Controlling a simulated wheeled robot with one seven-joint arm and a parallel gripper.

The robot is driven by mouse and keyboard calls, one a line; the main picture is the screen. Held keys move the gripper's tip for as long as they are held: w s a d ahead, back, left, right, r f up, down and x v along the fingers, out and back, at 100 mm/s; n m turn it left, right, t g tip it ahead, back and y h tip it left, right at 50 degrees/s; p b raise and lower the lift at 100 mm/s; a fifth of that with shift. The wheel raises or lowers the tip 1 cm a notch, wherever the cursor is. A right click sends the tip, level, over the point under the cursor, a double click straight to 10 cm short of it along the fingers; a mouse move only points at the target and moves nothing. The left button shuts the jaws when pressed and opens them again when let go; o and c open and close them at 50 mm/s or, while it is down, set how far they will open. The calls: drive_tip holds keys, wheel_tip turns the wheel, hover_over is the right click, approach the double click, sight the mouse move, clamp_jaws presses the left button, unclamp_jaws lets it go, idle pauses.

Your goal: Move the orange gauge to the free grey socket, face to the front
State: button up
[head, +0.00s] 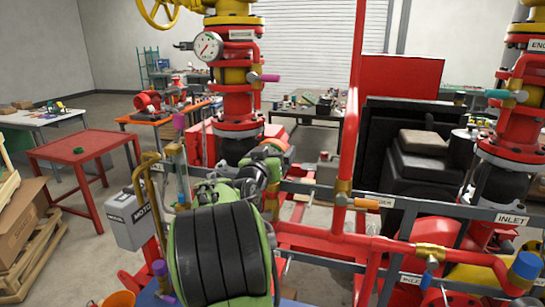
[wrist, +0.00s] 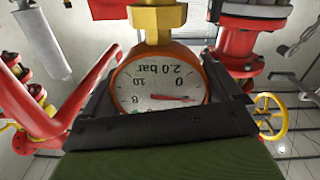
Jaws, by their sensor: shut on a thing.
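The orange gauge (wrist: 202,60) is in the middle of the wrist view. Its white dial reads "2.0 bar" upside down in that picture, and a brass hex fitting (wrist: 157,18) joins it at the picture's top. The black jaws of my gripper (wrist: 160,85) are shut on the gauge, one at each side of the housing. In the head view, the orange of the gauge (head: 274,146) shows just beyond my green and black arm, which hides most of the gripper. I cannot tell whether the fitting is seated in a socket. I cannot single out the free grey socket.
A white-faced gauge (head: 208,47) sits on the left red pipe column. A red upright pipe (head: 352,110) and grey rails with coloured valve handles stand close to the right of my arm. A red table (head: 83,146) stands at the left, with open floor behind.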

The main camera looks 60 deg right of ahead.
sight(270, 144)
drive_tip(key=shift+r+p, duration=0.95)
drive_tip(key=shift+r, duration=0.9)
